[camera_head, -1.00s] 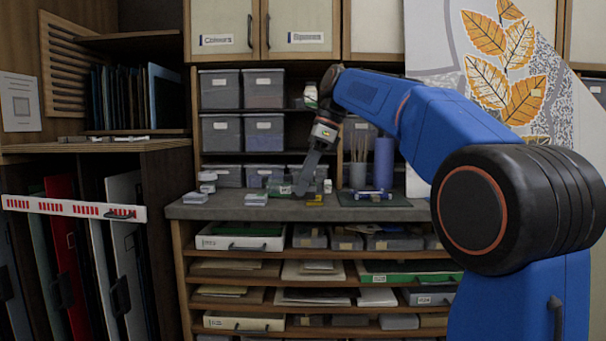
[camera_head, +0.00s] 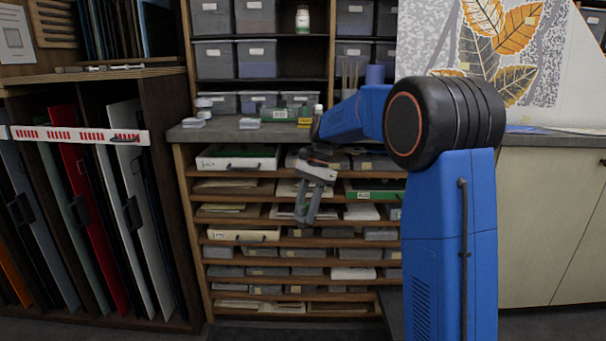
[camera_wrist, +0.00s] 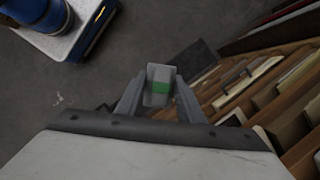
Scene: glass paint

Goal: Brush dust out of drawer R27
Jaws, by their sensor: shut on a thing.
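My gripper (camera_head: 305,218) hangs in front of the drawer rack, pointing down, below the worktop. In the wrist view, my gripper (camera_wrist: 159,100) is shut on a small grey piece with a green band (camera_wrist: 160,87). It may be a brush handle; its far end and any bristles are hidden. The rack holds white-fronted drawers (camera_head: 238,161), a green-fronted drawer (camera_head: 375,193) and a cream-fronted drawer (camera_head: 243,235). Their labels are too small to read, so I cannot tell which is R27. No dust can be made out.
The grey worktop (camera_head: 222,133) carries small jars, a green box (camera_head: 280,114) and a yellow item (camera_head: 303,122). Upright panels (camera_head: 88,168) fill the left rack, with a red-marked white strip (camera_head: 75,135) across it. Bare floor (camera_wrist: 60,95) lies before the rack.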

